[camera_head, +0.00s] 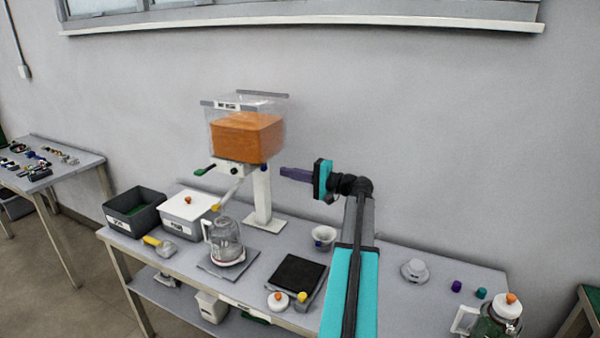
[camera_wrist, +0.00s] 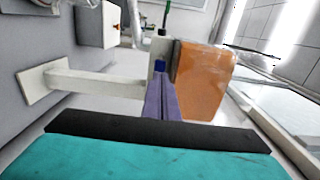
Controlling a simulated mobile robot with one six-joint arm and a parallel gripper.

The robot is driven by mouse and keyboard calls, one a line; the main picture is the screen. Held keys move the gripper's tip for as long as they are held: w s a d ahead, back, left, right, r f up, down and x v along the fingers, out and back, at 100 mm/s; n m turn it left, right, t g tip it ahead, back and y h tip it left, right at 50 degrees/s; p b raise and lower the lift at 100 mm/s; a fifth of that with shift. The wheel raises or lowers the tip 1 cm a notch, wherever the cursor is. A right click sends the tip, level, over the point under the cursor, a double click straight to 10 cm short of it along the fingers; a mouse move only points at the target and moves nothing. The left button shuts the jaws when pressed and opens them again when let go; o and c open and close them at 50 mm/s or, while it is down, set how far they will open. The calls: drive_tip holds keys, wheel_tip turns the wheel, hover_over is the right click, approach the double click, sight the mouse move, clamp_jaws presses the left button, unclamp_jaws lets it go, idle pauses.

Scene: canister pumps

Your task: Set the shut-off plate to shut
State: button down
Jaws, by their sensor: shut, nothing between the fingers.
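A clear hopper (camera_head: 246,132) with an orange filling stands on a white post (camera_head: 262,195); the orange filling (camera_wrist: 203,80) also shows in the wrist view. Beneath the hopper are a green-ended handle (camera_head: 204,170) at the left and a small blue tab (camera_head: 262,169) at the right. Which of them belongs to the shut-off plate I cannot tell for sure. My gripper (camera_head: 284,172) is shut and empty, its purple fingers level, just right of the blue tab. In the wrist view the fingertips (camera_wrist: 160,80) point at the blue tab (camera_wrist: 159,65); whether they touch is unclear.
A clear jug (camera_head: 223,240) stands below the slanted spout (camera_head: 232,190). A white lidded bin (camera_head: 188,213) and a dark bin (camera_head: 137,211) are at the left. A black-topped scale (camera_head: 299,272) and a white cup (camera_head: 323,238) stand on the table below my arm.

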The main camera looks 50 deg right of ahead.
sight(266, 167)
drive_tip(key=shift+p+x, duration=0.85)
drive_tip(key=shift+x, duration=1.95)
drive_tip(key=shift+d, duration=0.15)
